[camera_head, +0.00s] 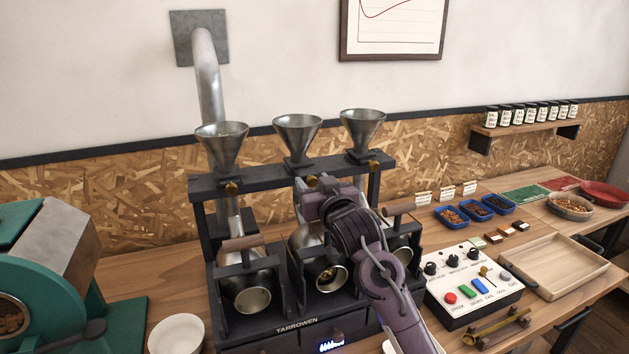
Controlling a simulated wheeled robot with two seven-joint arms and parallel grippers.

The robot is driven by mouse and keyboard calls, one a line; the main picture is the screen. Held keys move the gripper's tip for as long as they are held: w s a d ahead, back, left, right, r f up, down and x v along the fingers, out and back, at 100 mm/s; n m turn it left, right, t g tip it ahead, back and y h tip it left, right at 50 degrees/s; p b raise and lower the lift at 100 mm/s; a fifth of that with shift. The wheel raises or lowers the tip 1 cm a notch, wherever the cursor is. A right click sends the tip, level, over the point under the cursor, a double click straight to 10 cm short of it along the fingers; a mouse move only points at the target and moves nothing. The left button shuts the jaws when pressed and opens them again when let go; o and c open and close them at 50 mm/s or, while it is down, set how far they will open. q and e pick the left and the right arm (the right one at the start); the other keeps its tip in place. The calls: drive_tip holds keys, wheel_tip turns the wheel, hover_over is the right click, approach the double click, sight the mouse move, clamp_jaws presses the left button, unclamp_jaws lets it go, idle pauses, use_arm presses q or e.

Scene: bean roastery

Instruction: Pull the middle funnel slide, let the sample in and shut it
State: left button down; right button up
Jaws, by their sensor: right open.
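The middle funnel (298,134) is a metal cone on the dark rack above the sample roaster. Its slide has a small brass knob (312,181), partly hidden by my gripper. My right gripper (318,186) is at this knob, its arm reaching in from the lower right. It is open; I cannot tell whether its fingers touch the knob. The middle roasting drum (331,279) below is partly covered by my arm, with some brownish content at its mouth. I cannot see inside the funnel well enough to tell its contents. My left gripper is not in view.
The left funnel (222,148) and right funnel (362,128) flank the middle one, each with a brass knob. A control box (470,283) with buttons stands right of the roaster, near a wooden tray (553,265). A white bowl (176,334) is at front left.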

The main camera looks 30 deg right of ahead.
clamp_jaws()
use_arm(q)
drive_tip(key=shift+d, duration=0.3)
use_arm(e)
drive_tip(key=shift+s+p, duration=0.15)
drive_tip(key=shift+p, duration=0.2)
drive_tip(key=shift+s+a, duration=0.15)
drive_tip(key=shift+s, duration=0.15)
unclamp_jaws()
drive_tip(key=shift+w, duration=0.15)
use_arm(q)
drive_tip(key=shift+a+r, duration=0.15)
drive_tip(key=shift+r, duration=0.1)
